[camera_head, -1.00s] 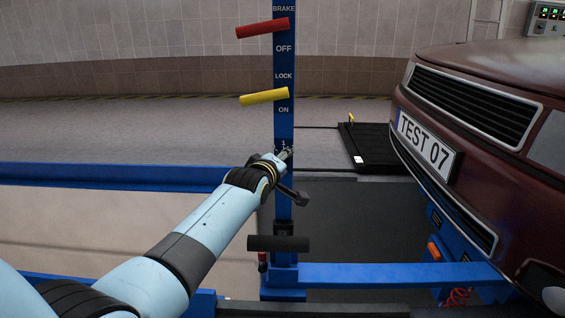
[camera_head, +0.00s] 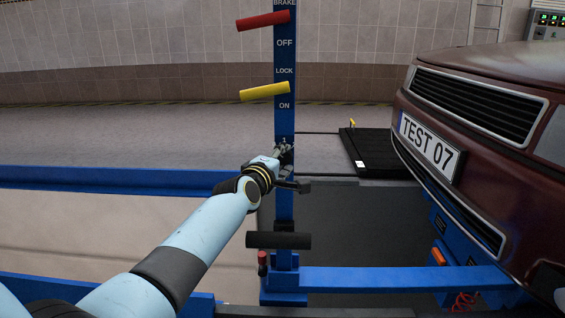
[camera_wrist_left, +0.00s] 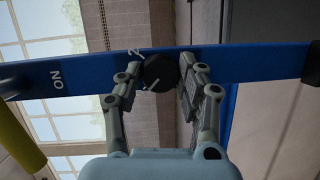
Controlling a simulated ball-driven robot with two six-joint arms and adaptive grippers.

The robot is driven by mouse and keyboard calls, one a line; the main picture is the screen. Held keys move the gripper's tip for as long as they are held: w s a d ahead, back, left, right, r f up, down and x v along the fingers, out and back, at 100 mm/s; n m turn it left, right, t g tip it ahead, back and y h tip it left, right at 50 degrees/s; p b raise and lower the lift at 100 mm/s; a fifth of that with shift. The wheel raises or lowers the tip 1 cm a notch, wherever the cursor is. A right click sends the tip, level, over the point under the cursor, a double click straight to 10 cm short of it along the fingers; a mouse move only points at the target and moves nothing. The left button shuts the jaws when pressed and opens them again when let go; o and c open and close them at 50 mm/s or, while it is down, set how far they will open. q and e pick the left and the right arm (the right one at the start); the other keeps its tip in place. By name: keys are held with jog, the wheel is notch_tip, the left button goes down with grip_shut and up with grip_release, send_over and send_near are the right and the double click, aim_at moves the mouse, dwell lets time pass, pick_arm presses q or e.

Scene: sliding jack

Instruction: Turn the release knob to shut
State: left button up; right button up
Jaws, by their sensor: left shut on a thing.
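The blue upright post (camera_head: 284,55) stands in the middle of the head view, with a red lever (camera_head: 262,21) and a yellow lever (camera_head: 264,92) on it. The release knob (camera_wrist_left: 160,72) is a dark round knob on this post in the left wrist view, below the ON label. White marks show beside it on the post. My left gripper (camera_wrist_left: 165,75) has a finger on each side of the knob and is shut on it. In the head view my left gripper (camera_head: 284,147) reaches the post and mostly hides the knob. My right gripper is not in view.
A black padded handle (camera_head: 278,240) sticks out low on the post. A blue beam (camera_head: 390,278) runs right from its base. A dark red car (camera_head: 500,120) stands close on the right. Blue rails (camera_head: 110,178) cross the left side.

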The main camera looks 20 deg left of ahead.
pick_arm(q)
jog(key=shift+f, duration=0.15)
jog(key=o, duration=1.1)
jog(key=shift+o, duration=0.2)
jog(key=s+r, duration=0.1)
jog(key=s, duration=1.1)
jog(key=shift+a, duration=0.4)
